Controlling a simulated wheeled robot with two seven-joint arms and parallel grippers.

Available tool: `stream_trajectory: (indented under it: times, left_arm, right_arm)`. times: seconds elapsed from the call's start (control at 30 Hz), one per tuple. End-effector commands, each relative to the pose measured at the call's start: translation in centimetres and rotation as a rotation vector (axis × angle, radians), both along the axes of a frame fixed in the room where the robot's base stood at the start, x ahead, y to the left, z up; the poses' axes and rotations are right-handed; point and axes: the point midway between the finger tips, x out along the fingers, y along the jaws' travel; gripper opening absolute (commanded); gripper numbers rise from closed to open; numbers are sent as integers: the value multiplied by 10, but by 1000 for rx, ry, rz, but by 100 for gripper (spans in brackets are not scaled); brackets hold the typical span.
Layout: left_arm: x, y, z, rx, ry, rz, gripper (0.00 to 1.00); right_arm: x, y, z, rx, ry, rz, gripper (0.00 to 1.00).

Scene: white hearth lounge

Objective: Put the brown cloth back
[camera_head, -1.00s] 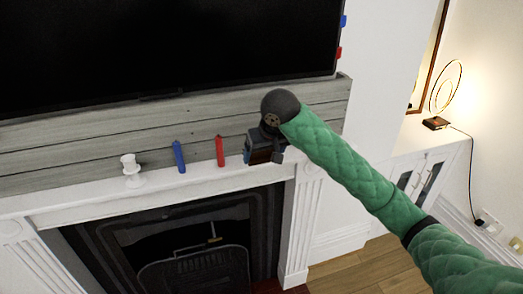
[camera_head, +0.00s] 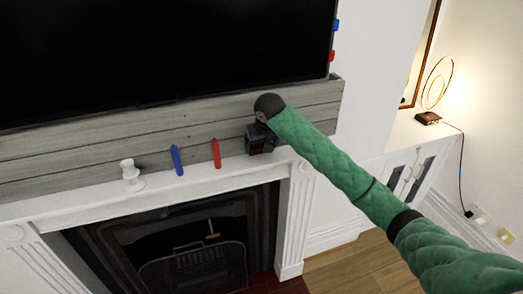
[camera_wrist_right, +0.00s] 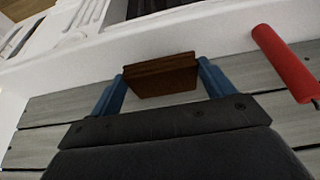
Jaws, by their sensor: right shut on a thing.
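The brown cloth (camera_wrist_right: 160,76) looks like a small, flat, dark brown folded slab in the right wrist view. It sits between the two blue fingers of my right gripper (camera_wrist_right: 162,82), which is shut on it. In the head view my right gripper (camera_head: 260,147) is at the right part of the white mantel shelf (camera_head: 215,180), close to the grey plank wall. The cloth is hidden there behind the gripper. I cannot tell whether the cloth touches the shelf. My left gripper is out of view.
A red stick-like object (camera_head: 216,153) stands just left of my right gripper. A blue one (camera_head: 177,160) and a white candle holder (camera_head: 131,175) stand farther left. A black screen (camera_head: 160,55) hangs above. The fireplace (camera_head: 190,245) is below, and a lamp (camera_head: 428,117) is at right.

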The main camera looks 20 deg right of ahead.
Motion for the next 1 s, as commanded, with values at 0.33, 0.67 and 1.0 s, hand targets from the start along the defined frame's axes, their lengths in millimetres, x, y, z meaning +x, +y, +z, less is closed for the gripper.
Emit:
stream_trajectory:
  times: [0.33,0.67,1.0]
  left_arm:
    - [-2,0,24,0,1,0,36]
    - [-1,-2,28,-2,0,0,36]
    - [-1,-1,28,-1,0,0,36]
  right_arm:
    - [3,-1,-27,-1,3,0,63]
    - [4,-1,-43,0,-1,-1,63]
    - [3,-1,-43,0,0,-1,100]
